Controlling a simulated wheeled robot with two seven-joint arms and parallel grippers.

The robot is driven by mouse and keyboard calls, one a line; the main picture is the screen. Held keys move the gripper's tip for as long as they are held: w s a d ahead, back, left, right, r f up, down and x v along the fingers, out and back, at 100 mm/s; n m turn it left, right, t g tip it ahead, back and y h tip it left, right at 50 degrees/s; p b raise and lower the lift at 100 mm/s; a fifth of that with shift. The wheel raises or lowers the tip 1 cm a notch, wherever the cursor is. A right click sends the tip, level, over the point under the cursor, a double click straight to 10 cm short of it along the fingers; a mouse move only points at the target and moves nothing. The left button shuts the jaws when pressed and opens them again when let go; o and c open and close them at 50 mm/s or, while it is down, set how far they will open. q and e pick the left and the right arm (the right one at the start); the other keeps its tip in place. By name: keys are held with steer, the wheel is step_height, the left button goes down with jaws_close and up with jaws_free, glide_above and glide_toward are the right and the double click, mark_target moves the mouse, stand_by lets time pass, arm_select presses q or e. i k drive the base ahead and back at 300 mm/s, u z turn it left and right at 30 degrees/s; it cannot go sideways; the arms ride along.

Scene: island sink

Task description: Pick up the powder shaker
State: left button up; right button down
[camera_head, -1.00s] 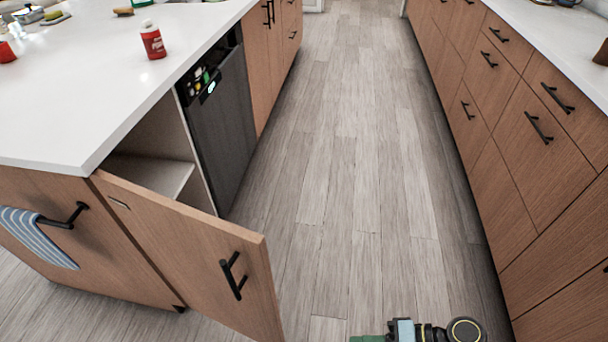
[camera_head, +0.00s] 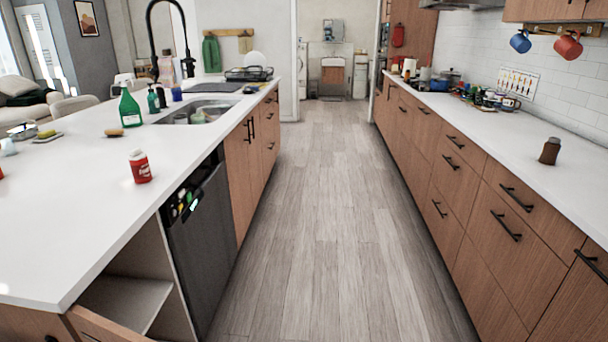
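A red bottle with a white cap and white lettering (camera_head: 141,168) stands upright on the white island top, left of the aisle; it may be the powder shaker, but its label is too small to read. A small brown shaker-like container (camera_head: 549,151) stands upright on the right counter. I cannot tell for sure which of the two is the powder shaker. Neither of my grippers shows in the head view now.
The island (camera_head: 70,240) has an open cabinet at its near corner, its door (camera_head: 105,328) swung out. A dark dishwasher (camera_head: 203,245) is beside it. A green spray bottle (camera_head: 130,106) stands near the sink (camera_head: 195,112). The wooden floor aisle (camera_head: 320,220) is clear.

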mark_target(141, 170)
steer(key=u, duration=1.1)
